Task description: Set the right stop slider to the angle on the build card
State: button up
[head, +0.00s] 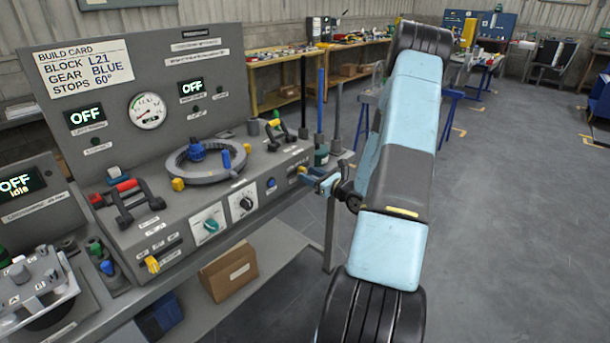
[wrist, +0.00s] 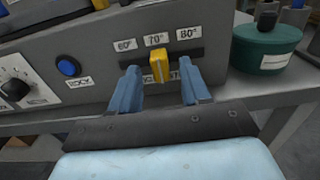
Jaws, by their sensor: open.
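The build card (head: 84,68) at the back left reads block L21, gear BLUE, stops 60°. The right stop slider (wrist: 159,66) is a yellow knob in a dark slot on the bench's sloped front. It stands under the 70° label (wrist: 157,40), with the 60° label (wrist: 124,45) to its left and the 80° label (wrist: 188,34) to its right. My gripper (wrist: 161,80) is open, with one blue finger on each side of the knob and a gap on both sides. In the head view my gripper (head: 322,183) is at the console's right end.
A blue button (wrist: 68,66) and a dial (wrist: 14,88) lie left of the slider. A green round container (wrist: 266,48) stands close on the right. Another yellow slider (head: 152,265) is at the console's left front. A ring fixture (head: 207,177) sits on top. The floor at right is open.

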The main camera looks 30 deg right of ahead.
jog(key=shift+x, duration=1)
jog(key=shift+c, duration=0.4)
grip_shut()
